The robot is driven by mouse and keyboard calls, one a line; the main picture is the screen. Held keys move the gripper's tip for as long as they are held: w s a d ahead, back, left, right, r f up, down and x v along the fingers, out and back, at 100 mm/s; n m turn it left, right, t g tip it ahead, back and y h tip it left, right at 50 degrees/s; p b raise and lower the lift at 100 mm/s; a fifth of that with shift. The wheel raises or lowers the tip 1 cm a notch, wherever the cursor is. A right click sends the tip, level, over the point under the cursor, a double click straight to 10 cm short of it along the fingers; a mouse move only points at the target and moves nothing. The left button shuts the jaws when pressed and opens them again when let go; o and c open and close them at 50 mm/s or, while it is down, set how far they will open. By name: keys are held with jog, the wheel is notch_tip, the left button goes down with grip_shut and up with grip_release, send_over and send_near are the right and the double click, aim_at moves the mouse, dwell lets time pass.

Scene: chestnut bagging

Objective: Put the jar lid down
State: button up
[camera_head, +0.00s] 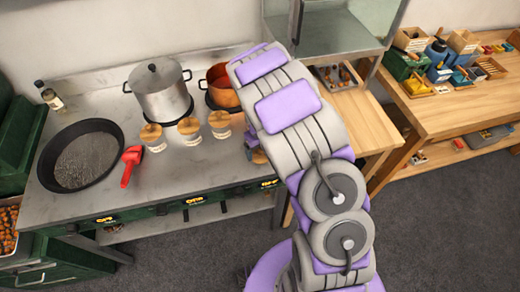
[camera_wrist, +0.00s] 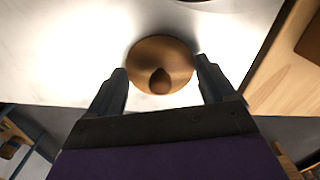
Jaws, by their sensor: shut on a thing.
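In the wrist view, a round wooden jar lid (camera_wrist: 150,50) with a darker knob lies between the two dark fingers of my gripper (camera_wrist: 161,72). The gripper is shut on the lid, over a pale metal surface. In the head view my own arm covers most of the gripper and the held lid. Three small jars with wooden tops, a left one (camera_head: 152,137), a middle one (camera_head: 189,131) and a right one (camera_head: 220,124), stand in a row on the steel counter (camera_head: 190,172), left of my arm.
A steel pot (camera_head: 162,95) and an orange pot (camera_head: 222,93) stand behind the jars. A black pan (camera_head: 82,158) and a red-handled tool (camera_head: 131,165) are at the left. A wooden bench (camera_head: 440,110) with boxes is at the right. The front of the counter is clear.

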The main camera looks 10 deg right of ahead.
jog(key=shift+a, duration=0.15)
jog(key=o, duration=0.8)
jog(key=shift+o, duration=0.2)
jog(key=shift+w, duration=0.1)
